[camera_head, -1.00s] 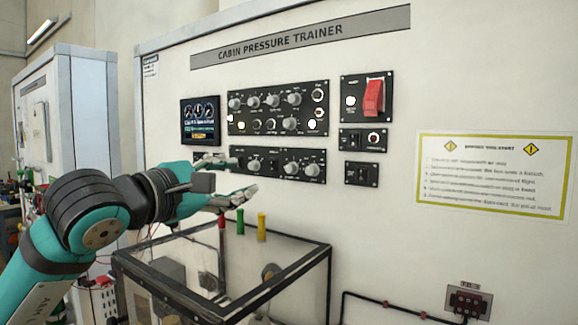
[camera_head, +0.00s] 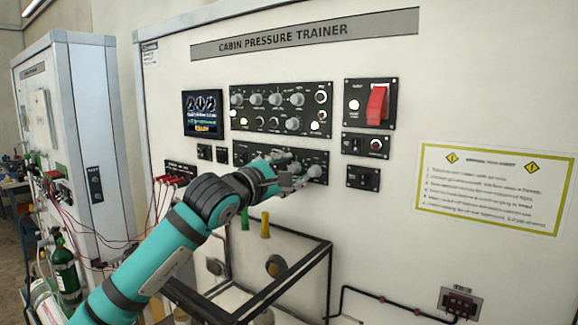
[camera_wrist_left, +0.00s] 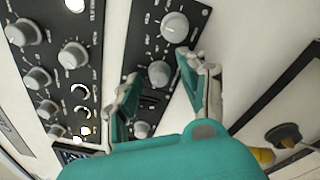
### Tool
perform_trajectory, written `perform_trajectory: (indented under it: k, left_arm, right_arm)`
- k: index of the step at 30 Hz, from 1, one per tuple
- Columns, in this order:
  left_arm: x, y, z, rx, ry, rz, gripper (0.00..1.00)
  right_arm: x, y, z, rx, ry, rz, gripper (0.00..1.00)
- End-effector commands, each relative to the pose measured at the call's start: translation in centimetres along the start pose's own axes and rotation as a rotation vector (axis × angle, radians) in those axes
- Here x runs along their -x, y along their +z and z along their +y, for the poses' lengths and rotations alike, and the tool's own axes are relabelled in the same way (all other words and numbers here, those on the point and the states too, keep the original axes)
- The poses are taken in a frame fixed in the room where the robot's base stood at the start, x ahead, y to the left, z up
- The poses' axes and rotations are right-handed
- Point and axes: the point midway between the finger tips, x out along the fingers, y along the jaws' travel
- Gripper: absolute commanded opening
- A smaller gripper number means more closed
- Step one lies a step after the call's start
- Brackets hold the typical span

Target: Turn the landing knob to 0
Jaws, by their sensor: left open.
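The lower black control panel (camera_head: 243,153) on the wall carries several grey knobs; their labels are too small to read, so I cannot tell which is the landing knob. Its rightmost knob (camera_head: 314,171) shows just right of my left gripper (camera_head: 288,172), which hides the panel's middle. In the left wrist view, my open left gripper (camera_wrist_left: 163,74) has its fingers on either side of a grey knob (camera_wrist_left: 159,74); contact cannot be told. Another knob (camera_wrist_left: 174,27) is beyond the fingertips, and a third (camera_wrist_left: 141,129) lies between the fingers nearer the palm. My right gripper is not in view.
The upper panel (camera_head: 262,90) with several knobs and lights sits just above. A red guarded switch (camera_head: 377,104) is to the right, a small display (camera_head: 203,114) to the left. Below are green and yellow handles (camera_head: 265,225) and a dark-framed box (camera_head: 325,262).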

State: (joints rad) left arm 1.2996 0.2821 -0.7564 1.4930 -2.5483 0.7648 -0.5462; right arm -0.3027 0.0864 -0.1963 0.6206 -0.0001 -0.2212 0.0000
Motion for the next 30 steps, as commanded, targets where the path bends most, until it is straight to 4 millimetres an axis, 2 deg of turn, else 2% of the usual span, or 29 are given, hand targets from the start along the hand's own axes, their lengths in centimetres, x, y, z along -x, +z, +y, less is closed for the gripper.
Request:
perform_trajectory:
  k: [5,15,23,30]
  left_arm:
    - [0.0,0.0,-0.1,0.000,0.000,0.000,0.42]
    - [0.0,0.0,-0.1,0.000,-0.001,0.000,0.00]
    - [0.0,-0.1,-0.2,0.008,-0.002,0.001,0.00]
    - [0.0,-0.2,-0.5,0.090,-0.005,0.002,0.00]
  right_arm:
    - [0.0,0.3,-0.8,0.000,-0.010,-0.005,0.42]
    - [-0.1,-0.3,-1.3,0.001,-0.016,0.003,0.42]
    - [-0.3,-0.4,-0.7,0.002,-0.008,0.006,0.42]
    - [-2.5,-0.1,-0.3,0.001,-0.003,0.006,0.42]
